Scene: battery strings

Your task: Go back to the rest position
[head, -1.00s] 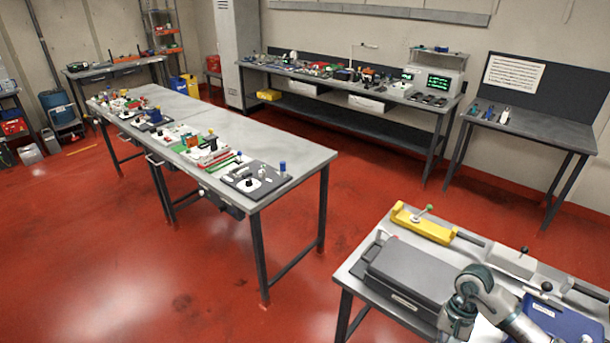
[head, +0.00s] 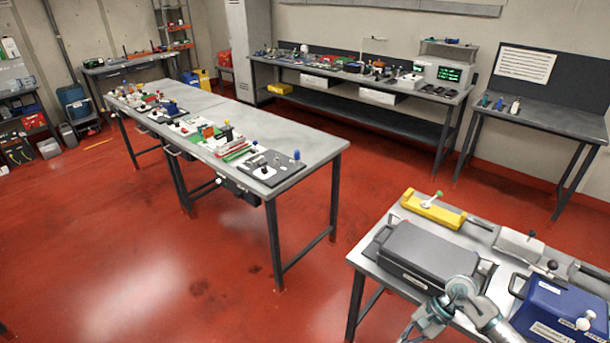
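My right arm comes in from the bottom right of the head view, in front of the nearest table (head: 362,262). Its end (head: 412,334) points down and left at the bottom edge, where it is cut off. I cannot tell whether that gripper is open or shut. No object shows in it. My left arm and gripper are not in view.
The near table holds a dark grey case (head: 425,252), a yellow tool (head: 433,210) and a blue case (head: 560,312). A long workbench (head: 318,150) with small parts stands left of centre. Other benches line the back wall. Red floor (head: 180,270) lies open at the front left.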

